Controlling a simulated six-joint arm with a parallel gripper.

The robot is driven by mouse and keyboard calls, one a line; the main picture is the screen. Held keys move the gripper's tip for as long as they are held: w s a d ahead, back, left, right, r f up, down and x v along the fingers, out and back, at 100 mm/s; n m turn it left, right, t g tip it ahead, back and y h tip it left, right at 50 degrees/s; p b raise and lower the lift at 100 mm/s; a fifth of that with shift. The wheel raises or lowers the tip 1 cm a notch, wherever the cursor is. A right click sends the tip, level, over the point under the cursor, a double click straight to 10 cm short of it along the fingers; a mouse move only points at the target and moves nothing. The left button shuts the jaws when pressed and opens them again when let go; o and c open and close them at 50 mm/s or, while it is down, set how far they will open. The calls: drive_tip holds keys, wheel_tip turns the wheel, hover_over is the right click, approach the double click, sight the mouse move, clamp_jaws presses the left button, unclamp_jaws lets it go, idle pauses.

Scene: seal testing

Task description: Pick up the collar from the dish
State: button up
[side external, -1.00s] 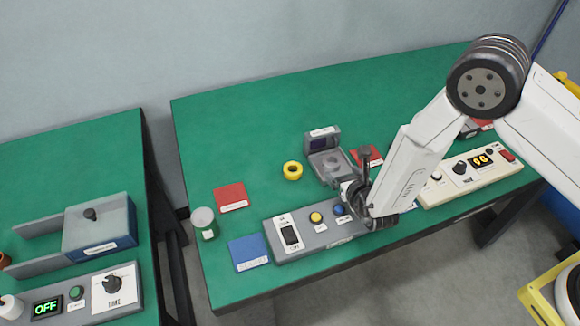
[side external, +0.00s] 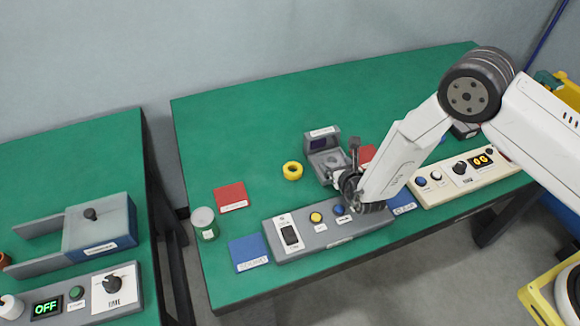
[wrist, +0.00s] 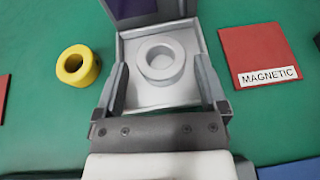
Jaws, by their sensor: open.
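A pale grey ring (wrist: 160,62), which looks like the collar, sits in the square tray of a grey lidded device (wrist: 140,97), apparently the dish. The device's lid (side external: 322,140) is raised at the back in the side view. My gripper (wrist: 161,68) is open and empty, with one finger on each side of the tray's near part and the ring ahead between them. In the side view my gripper (side external: 345,168) is at the device's front right and partly hides it. I cannot tell its exact height above the tray.
A yellow ring (wrist: 77,66) lies left of the device. A red square marked MAGNETIC (wrist: 262,52) lies to its right. A grey button panel (side external: 270,233) and a cream panel (side external: 450,187) stand in front. The green table (side external: 240,120) behind is clear.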

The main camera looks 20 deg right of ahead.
drive_tip(key=shift+x, duration=1.1)
clamp_jaws()
drive_tip(key=shift+r, duration=0.2)
drive_tip(key=shift+r, duration=1)
drive_tip(key=s+d+r, duration=0.3)
drive_tip(key=s+r, duration=0.7)
drive_tip(key=s, duration=0.3)
drive_tip(key=shift+s+r, duration=0.3)
drive_tip(key=shift+r, duration=0.05)
